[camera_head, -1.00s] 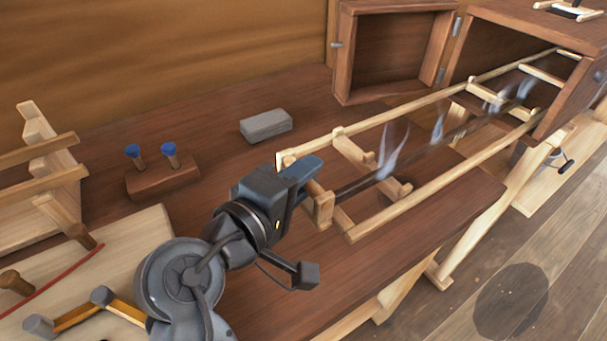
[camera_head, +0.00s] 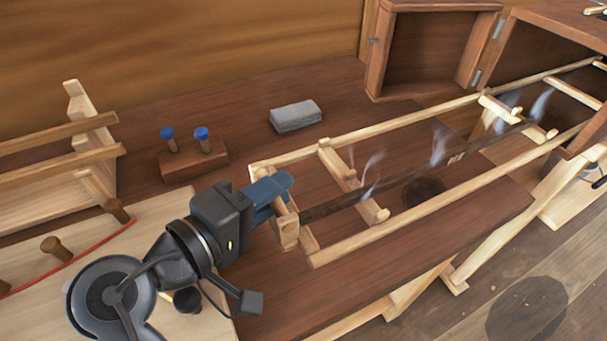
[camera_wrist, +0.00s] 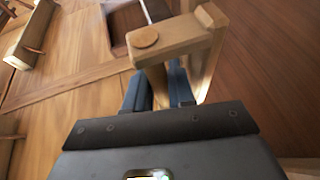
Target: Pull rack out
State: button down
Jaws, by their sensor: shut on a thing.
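The rack is a long pale wooden frame (camera_head: 410,220) with two rails and crossbars. It reaches from the open dark wooden box (camera_head: 545,50) at the upper right out over the bench. A thin dark plank (camera_head: 335,205) lies lengthwise along it, with wisps of steam rising. My gripper (camera_head: 275,192), with blue fingers, is shut on the wooden handle at the rack's near end. In the wrist view the fingers (camera_wrist: 160,88) close on the handle post, below a crosspiece with a round peg end (camera_wrist: 146,36). The fingers partly hide the handle.
A grey block (camera_head: 297,117) and a wooden holder with two blue-topped pegs (camera_head: 190,166) stand on the bench behind my gripper. A pale board with pegs and a red line (camera_head: 75,245) is at left. The box door (camera_head: 430,50) stands open. The bench front edge drops to the floor.

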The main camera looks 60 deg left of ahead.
jog(key=shift+s, duration=0.2)
jog(key=c, duration=1.3)
grip_release()
jog(key=shift+c, duration=0.2)
jog(key=shift+r, duration=0.1)
